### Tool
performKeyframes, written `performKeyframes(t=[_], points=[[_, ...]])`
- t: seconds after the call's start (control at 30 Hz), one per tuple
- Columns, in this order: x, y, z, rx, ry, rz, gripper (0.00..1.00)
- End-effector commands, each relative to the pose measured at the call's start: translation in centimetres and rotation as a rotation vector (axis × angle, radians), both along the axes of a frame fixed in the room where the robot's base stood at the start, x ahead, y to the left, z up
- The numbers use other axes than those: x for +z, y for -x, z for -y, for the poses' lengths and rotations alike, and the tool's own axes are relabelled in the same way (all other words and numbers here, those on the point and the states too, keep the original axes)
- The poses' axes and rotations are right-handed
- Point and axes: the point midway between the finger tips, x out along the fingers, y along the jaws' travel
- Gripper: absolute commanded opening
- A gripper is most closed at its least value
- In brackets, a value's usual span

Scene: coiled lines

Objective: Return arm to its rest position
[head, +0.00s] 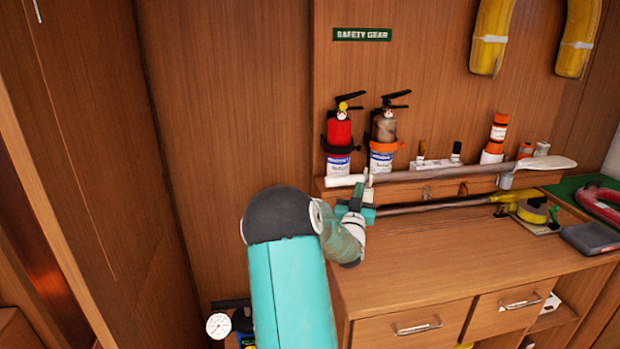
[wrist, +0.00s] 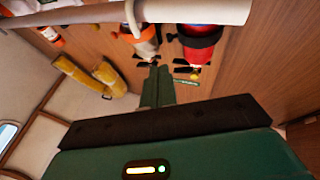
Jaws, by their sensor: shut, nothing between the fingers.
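My arm, with a teal link and a dark joint, reaches up from the bottom of the head view. My gripper (head: 368,180) is at the left end of the wooden counter (head: 420,255), close to the left end of a paddle (head: 440,176). In the wrist view my gripper (wrist: 157,80) has its green fingers together with nothing between them. The paddle's pale shaft (wrist: 200,11) crosses the top of that view. Whether the gripper touches the paddle I cannot tell.
A red extinguisher (head: 339,130) and a brownish one (head: 384,128) stand behind the gripper. A boat hook (head: 430,204), a yellow reel (head: 532,211) and a dark grey case (head: 590,238) lie farther right. A pressure gauge (head: 218,326) is at lower left. The counter's front is clear.

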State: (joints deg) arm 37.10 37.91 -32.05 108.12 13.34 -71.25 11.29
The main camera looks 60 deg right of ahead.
Motion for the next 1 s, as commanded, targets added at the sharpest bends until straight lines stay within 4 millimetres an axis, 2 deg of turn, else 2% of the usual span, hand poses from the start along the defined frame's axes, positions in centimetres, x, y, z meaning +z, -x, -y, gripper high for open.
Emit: performKeyframes(t=[0.27, 0.37, 0.47, 0.57, 0.67, 0.7, 0.77, 0.9, 0.97, 1.0], points=[[0.1, -0.2, -0.3, 0.004, -0.007, 0.002, 0.00], [0.5, -1.5, -1.2, 0.024, -0.054, 0.008, 0.00], [1.2, -4.1, -3.4, 0.068, -0.152, 0.011, 0.00], [1.8, -7.5, -7.0, 0.139, -0.283, 0.000, 0.00], [2.2, -10.6, -11.4, 0.222, -0.413, -0.034, 0.00], [2.4, -11.7, -13.5, 0.260, -0.461, -0.053, 0.00], [2.6, -13.2, -16.7, 0.317, -0.531, -0.087, 0.00], [3.2, -15.6, -25.0, 0.456, -0.673, -0.191, 0.00], [3.4, -16.1, -28.9, 0.517, -0.725, -0.247, 0.00], [3.5, -16.3, -31.5, 0.560, -0.757, -0.288, 0.00]])
